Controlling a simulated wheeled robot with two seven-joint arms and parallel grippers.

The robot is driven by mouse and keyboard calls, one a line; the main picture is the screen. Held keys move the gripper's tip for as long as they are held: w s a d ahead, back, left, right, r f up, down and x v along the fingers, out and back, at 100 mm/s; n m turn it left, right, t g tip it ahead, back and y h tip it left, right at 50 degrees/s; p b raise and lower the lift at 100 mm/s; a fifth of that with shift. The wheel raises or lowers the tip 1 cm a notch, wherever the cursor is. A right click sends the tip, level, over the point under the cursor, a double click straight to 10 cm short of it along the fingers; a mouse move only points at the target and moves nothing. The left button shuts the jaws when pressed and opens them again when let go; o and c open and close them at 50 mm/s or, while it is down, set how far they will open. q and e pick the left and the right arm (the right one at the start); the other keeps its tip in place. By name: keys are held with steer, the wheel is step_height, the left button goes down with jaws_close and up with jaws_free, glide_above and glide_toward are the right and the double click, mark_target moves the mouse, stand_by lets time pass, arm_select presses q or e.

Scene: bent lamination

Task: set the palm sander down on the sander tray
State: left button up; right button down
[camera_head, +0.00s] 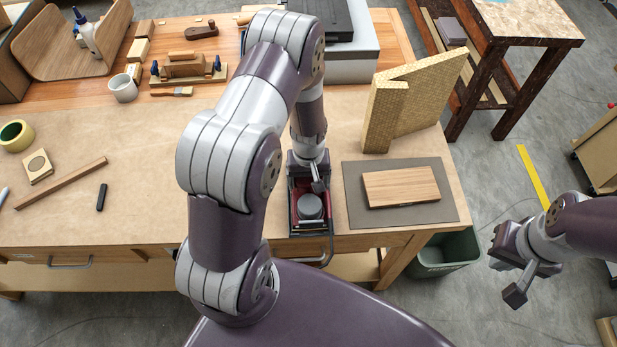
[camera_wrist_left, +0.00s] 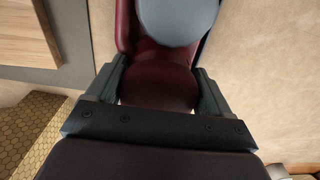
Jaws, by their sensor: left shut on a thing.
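The palm sander (camera_head: 310,207) is dark red with a round grey top. It is near the front edge of the workbench, and my left gripper (camera_head: 307,179) is at its far end. In the left wrist view, the left gripper's fingers (camera_wrist_left: 160,88) are shut on both sides of the sander's red body (camera_wrist_left: 160,82). The dark sander tray (camera_head: 312,234) shows as a rim around and under the sander. I cannot tell whether the sander touches the tray floor. My right gripper (camera_head: 508,280) hangs empty off the bench at the right; its jaw gap is unclear.
A grey mat (camera_head: 354,190) with a wooden board (camera_head: 400,187) lies right of the sander. Gold patterned blocks (camera_head: 420,95) stand behind it. A dark marker (camera_head: 101,198) and a wooden strip (camera_head: 62,183) lie at the left. The paper-covered bench between is clear.

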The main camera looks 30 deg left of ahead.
arm_select(q)
steer(key=o, duration=1.3)
step_height(320, 180, up, 7)
steer(key=p, duration=0.6)
